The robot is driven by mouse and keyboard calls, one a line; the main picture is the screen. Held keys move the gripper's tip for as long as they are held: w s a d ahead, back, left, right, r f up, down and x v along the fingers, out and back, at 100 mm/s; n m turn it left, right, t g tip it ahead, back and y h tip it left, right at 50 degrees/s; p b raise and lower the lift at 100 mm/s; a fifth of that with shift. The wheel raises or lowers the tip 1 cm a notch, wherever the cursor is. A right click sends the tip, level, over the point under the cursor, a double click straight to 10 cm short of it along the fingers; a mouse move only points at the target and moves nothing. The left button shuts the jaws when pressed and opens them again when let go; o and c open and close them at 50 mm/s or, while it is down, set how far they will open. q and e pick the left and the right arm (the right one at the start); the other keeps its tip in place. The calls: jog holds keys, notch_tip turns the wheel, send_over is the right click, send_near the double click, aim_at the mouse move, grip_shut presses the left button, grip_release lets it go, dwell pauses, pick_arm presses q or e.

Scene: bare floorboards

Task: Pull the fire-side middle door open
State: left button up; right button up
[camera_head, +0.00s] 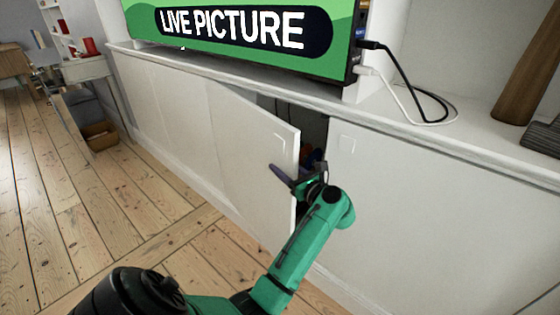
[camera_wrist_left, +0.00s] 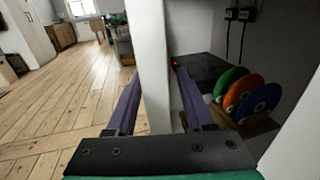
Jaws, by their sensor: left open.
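The white middle door (camera_head: 255,155) of the low cabinet stands partly open, its free edge swung out from the cabinet front. My left gripper (camera_head: 298,172) is at this free edge, with its fingers spread. In the left wrist view, the door (camera_wrist_left: 149,60) stands edge-on between the two purple fingers (camera_wrist_left: 158,90), one on its outer side and one on its inner side. I cannot tell whether either finger touches it. The cabinet's dark inside shows through the gap. My right gripper is not in view.
Inside are green, orange and blue discs (camera_wrist_left: 262,99) on a stand and a black box (camera_wrist_left: 205,70) with a red light. A closed white door (camera_head: 430,210) is on the right. A screen (camera_head: 240,28) and cables stand on top. Floorboards (camera_head: 130,215) before the door are clear.

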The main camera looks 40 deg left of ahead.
pick_arm(q)
jog(key=shift+d, duration=0.15)
jog(key=shift+c, duration=0.9)
grip_shut()
